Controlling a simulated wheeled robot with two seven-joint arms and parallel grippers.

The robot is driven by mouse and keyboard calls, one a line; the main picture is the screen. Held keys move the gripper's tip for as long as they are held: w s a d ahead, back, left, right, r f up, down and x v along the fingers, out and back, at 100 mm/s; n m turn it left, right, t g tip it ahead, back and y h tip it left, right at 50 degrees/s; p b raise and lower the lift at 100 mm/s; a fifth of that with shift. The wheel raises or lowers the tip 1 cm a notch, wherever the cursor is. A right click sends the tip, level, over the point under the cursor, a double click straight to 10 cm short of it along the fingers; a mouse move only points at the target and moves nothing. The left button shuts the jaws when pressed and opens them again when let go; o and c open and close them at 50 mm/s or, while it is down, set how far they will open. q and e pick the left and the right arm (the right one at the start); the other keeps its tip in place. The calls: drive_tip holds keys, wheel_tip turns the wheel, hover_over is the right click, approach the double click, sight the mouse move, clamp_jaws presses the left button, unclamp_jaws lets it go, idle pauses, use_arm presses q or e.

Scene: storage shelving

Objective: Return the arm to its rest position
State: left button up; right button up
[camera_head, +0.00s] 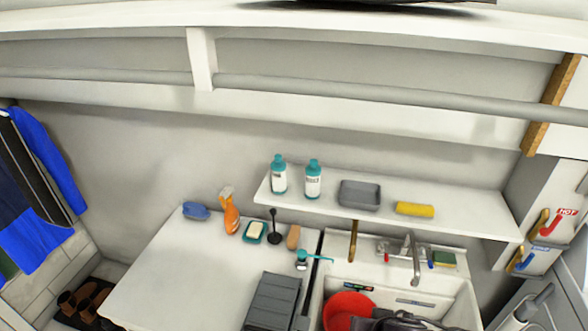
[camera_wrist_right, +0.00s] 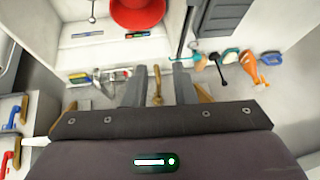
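My right gripper (camera_wrist_right: 158,82) shows in the right wrist view with its two grey fingers apart. Nothing is held between them. A brass-coloured upright piece (camera_wrist_right: 157,98) shows through the gap, and it looks to be behind the fingers by the wall. In the head view a dark part of my right arm (camera_head: 395,322) shows at the bottom edge, over the sink beside the red bucket (camera_head: 347,308). Its fingers cannot be made out there. My left gripper is not in view.
A white shelf (camera_head: 470,222) above the sink (camera_head: 440,297) holds two bottles (camera_head: 279,177), a grey tray (camera_head: 359,195) and a yellow roll (camera_head: 414,209). The counter (camera_head: 175,270) holds an orange spray bottle (camera_head: 231,215) and small items; its left part is clear.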

drive_tip(key=s+d+n+g, duration=0.3)
drive_tip(key=s+d+n, duration=0.1)
drive_tip(key=s, duration=0.5)
wheel_tip(320, 180, down, 44)
drive_tip(key=s+g+b, duration=0.1)
drive_tip(key=s+b, duration=0.1)
drive_tip(key=b, duration=1.3)
drive_tip(key=s+d+f+b, duration=0.1)
drive_tip(key=s+f+b, duration=0.5)
drive_tip(key=s+f, duration=0.4)
drive_tip(key=s+d+f+g+b, duration=0.1)
drive_tip(key=s+f+b, duration=0.5)
drive_tip(key=f, duration=1.3)
drive_tip(key=s+d, duration=0.1)
drive_tip(key=s, duration=0.2)
drive_tip(key=shift+s+d+h, duration=0.25)
drive_tip(key=shift+s+h, duration=0.05)
drive_tip(key=shift+s, duration=0.05)
